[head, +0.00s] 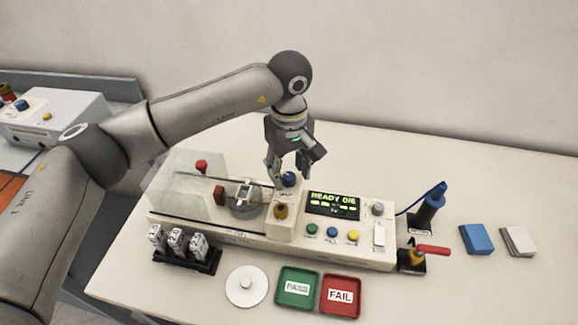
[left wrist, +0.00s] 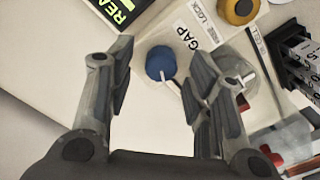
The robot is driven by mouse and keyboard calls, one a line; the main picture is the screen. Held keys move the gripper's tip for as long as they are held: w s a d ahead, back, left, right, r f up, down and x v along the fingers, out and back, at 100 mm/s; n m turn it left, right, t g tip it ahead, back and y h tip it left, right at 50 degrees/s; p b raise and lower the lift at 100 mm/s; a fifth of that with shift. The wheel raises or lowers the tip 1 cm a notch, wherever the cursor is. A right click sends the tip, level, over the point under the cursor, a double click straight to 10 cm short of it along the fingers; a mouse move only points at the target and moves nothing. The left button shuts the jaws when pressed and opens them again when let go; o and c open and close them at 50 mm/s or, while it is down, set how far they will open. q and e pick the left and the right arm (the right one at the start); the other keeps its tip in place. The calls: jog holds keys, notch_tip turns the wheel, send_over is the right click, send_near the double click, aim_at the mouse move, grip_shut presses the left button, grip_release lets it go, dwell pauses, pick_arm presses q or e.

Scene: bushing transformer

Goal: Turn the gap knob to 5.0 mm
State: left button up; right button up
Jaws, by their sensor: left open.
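The gap knob (head: 289,179) is a round blue knob on top of the long cream test machine (head: 270,232), left of its display. In the left wrist view the blue knob (left wrist: 161,63) has a white pointer line and sits beside a "GAP" label (left wrist: 193,40). My left gripper (head: 290,172) is open above the knob. In the left wrist view its two fingers (left wrist: 160,85) stand on either side of the knob, apart from it. The scale numbers around the knob are not readable. My right gripper is not in view.
The display (head: 333,205) is lit and begins with "READY". A brownish-yellow knob (head: 281,211) stands just in front of the gap knob. A clear cover (head: 185,185) is at left. Green and red trays (head: 341,312), a white disc (head: 247,287) and a black rack (head: 187,258) lie in front.

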pick_arm(q)
jog(key=shift+s+f, duration=0.1)
jog(key=shift+f, duration=0.25)
jog(key=shift+c, duration=0.4)
